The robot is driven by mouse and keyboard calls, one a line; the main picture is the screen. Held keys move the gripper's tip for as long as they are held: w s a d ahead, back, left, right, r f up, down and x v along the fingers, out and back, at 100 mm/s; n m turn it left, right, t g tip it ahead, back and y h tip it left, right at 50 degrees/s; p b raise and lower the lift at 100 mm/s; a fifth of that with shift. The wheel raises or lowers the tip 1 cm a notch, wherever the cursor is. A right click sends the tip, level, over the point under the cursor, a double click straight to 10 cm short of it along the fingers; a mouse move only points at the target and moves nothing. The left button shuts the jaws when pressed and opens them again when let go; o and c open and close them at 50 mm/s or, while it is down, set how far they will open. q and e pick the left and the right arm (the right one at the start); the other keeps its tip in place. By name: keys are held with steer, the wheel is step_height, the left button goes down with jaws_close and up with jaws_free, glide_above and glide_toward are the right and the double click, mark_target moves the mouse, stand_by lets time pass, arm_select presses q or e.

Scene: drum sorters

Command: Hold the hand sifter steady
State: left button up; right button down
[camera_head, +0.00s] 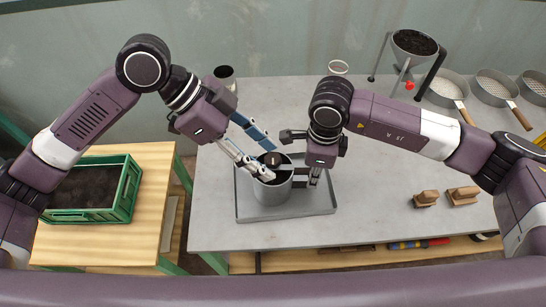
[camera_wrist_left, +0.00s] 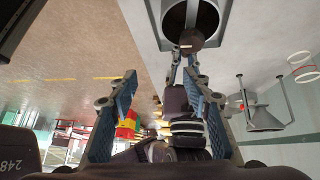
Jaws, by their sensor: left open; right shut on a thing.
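The hand sifter, a grey metal cylinder (camera_head: 272,194), stands upright in a shallow grey tray (camera_head: 318,208) on the table. A brown round knob (camera_head: 273,160) shows at its open top. In the left wrist view the grey cylinder (camera_wrist_left: 205,18) is at the top, with the brown knob (camera_wrist_left: 187,40) over its mouth. My left gripper (camera_head: 268,161) is open, its fingers spread at the knob and near rim; contact cannot be told. My right gripper (camera_head: 314,178) points down at the right side and is shut on the sifter, apparently at its side handle; its grip is partly hidden.
A green crate of dark soil (camera_head: 124,190) sits on a wooden table at the left. A dark cup (camera_head: 225,74), a white ring (camera_head: 338,67), a soil-filled hopper on legs (camera_head: 414,44) and round sieves (camera_head: 446,86) stand behind. Wooden blocks (camera_head: 426,198) lie at right.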

arm_select(q)
steer(key=s+d+g+h, duration=0.2)
steer(key=s+d+h, duration=0.4)
steer(key=d, duration=0.1)
steer(key=n+t, duration=0.9)
steer(key=t, duration=0.7)
glide_toward(267, 164)
steer(key=shift+y, duration=0.3)
steer(key=x, duration=1.1)
steer(key=shift+w+d+r, duration=0.15)
steer(key=shift+d, duration=0.25)
steer(key=shift+c, duration=0.3)
steer(key=c, duration=1.2)
steer(key=shift+o, duration=0.2)
